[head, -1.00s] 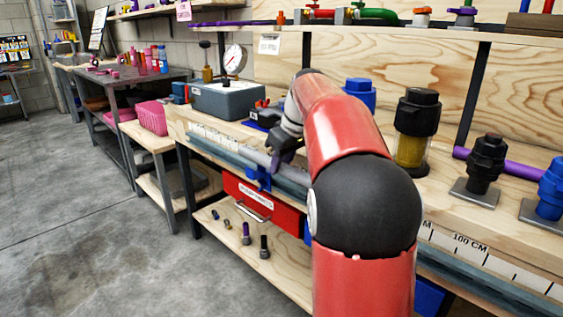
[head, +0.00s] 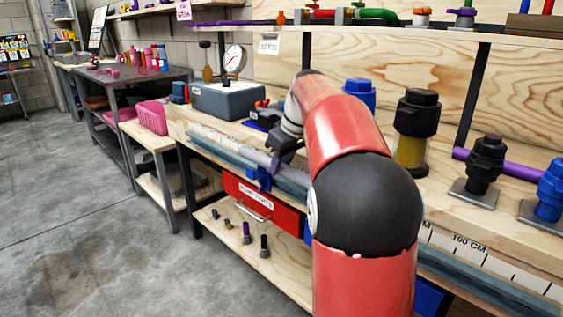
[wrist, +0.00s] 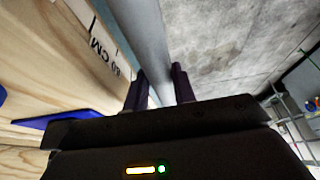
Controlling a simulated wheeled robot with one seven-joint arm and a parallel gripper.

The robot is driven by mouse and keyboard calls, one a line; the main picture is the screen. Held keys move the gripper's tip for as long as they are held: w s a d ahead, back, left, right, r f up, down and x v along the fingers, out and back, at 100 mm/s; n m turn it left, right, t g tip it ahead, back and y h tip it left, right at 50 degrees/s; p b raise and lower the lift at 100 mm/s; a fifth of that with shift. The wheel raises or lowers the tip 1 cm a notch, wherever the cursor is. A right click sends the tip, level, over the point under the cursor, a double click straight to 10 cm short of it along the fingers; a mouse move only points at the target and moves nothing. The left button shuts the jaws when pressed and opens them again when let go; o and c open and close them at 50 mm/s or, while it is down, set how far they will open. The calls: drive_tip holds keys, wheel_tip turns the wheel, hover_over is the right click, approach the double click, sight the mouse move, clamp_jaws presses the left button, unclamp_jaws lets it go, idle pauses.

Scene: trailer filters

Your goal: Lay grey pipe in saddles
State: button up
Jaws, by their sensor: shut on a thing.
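The grey pipe (wrist: 147,35) runs between the two dark fingers of my gripper (wrist: 160,88) in the wrist view, and the gripper is shut on it. In the head view the pipe (head: 254,154) lies along the front edge of the workbench, and my gripper (head: 277,162) is over it, partly hidden by my red arm. A blue saddle (head: 259,178) is at the bench front beside and below the pipe. I cannot tell whether the pipe rests in it. Other saddles are not clearly visible behind my arm.
The workbench (head: 455,217) carries a grey box with a gauge (head: 228,101), a black and yellow filter (head: 414,135) and a blue fitting (head: 551,190). A red drawer (head: 285,211) is under the bench front. The grey floor (head: 90,235) at left is clear.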

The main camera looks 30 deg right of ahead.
sight(281, 174)
drive_tip(key=shift+f+b, duration=1.3)
drive_tip(key=shift+f, duration=0.45)
drive_tip(key=shift+r, duration=0.1)
drive_tip(key=shift+r+p, duration=1.35)
drive_tip(key=shift+p, duration=0.35)
idle(1.0)
drive_tip(key=shift+f+b, duration=1.1)
drive_tip(key=shift+f, duration=0.4)
drive_tip(key=o, duration=1.1)
